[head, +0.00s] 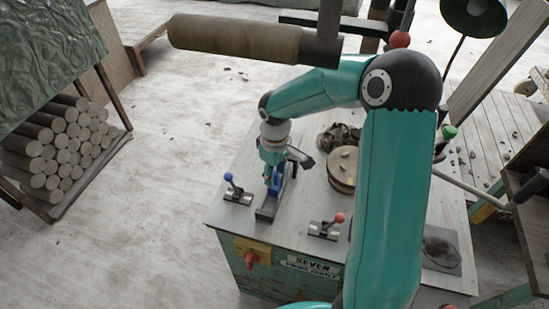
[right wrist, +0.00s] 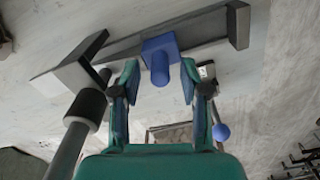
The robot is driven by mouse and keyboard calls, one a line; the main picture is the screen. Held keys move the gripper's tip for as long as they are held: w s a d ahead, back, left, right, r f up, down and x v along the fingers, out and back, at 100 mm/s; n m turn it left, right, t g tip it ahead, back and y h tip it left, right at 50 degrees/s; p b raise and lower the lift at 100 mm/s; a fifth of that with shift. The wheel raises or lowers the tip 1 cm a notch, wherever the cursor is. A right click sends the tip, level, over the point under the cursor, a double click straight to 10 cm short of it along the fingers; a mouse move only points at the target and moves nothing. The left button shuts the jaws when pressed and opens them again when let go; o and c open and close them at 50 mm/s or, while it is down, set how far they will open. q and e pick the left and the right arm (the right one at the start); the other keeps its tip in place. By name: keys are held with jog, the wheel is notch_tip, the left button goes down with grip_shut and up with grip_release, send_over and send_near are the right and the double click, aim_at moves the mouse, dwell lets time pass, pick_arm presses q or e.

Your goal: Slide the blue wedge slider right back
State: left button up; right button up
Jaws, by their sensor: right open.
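The blue wedge slider (head: 275,188) sits on a narrow grey rail (head: 266,211) on the pale bench top, partly hidden by my right gripper (head: 274,170). In the right wrist view, the slider (right wrist: 159,62) is a blue block on the dark rail (right wrist: 200,34), which has a raised grey block at each end. My right gripper (right wrist: 158,85) is open. Its two fingers stand to either side of the slider's handle, with a visible gap on both sides. My left gripper is in neither view.
A blue-ball lever (head: 229,178) stands left of the rail and a red-ball lever (head: 338,219) to its right. A round brown block (head: 343,168) and a dark crumpled heap (head: 338,136) lie behind. A yellow switch box (head: 252,252) is on the bench front.

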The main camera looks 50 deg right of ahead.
notch_tip(320, 180, up, 11)
dwell(0.3)
jog(key=shift+r, duration=0.1)
